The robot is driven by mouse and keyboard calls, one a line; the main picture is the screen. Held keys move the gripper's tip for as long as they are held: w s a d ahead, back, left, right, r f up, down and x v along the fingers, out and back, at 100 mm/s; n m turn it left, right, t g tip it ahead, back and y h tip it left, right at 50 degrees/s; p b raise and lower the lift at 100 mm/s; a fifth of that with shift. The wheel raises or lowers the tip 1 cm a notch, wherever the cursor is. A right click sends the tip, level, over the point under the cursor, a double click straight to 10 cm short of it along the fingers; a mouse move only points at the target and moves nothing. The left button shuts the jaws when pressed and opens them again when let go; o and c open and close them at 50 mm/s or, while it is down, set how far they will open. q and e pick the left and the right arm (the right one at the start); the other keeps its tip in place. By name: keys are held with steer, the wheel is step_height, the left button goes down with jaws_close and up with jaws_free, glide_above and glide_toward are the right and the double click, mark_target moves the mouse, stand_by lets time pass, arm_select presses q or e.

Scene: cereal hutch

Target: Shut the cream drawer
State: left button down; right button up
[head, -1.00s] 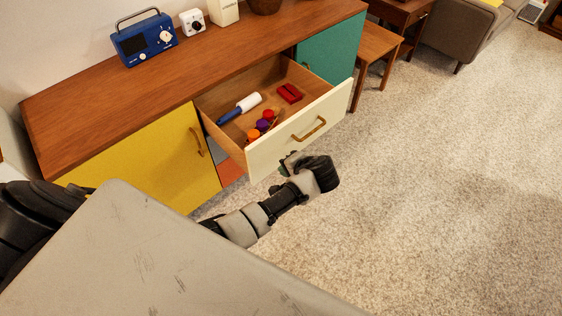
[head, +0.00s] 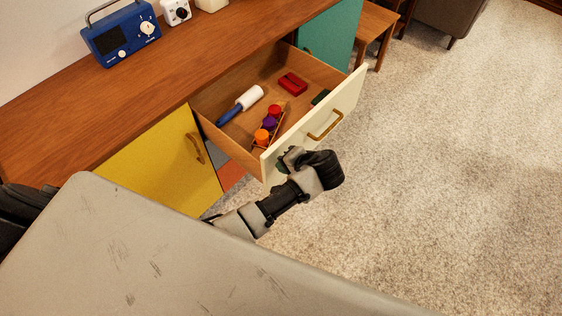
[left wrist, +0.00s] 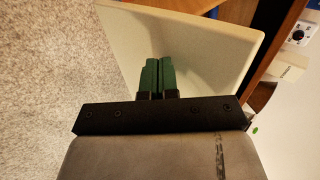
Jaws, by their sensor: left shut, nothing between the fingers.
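The cream drawer (head: 348,103) is pulled well out of the hutch, with its brass-coloured handle (head: 325,125) on the front. My left gripper (head: 284,163) is shut and empty at the outer side of the drawer front, near its left end, away from the handle. In the left wrist view the green fingers (left wrist: 159,76) are together and point at the plain cream front (left wrist: 205,45). They are at or very close to it; I cannot tell whether they touch. My right gripper is not in view.
Inside the drawer are a white-and-blue roller (head: 241,104), a red block (head: 293,83), a rack of coloured pieces (head: 269,124) and a dark green item (head: 320,97). A yellow door (head: 165,165) and a teal door (head: 330,40) flank it. Open carpet (head: 450,170) lies at right.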

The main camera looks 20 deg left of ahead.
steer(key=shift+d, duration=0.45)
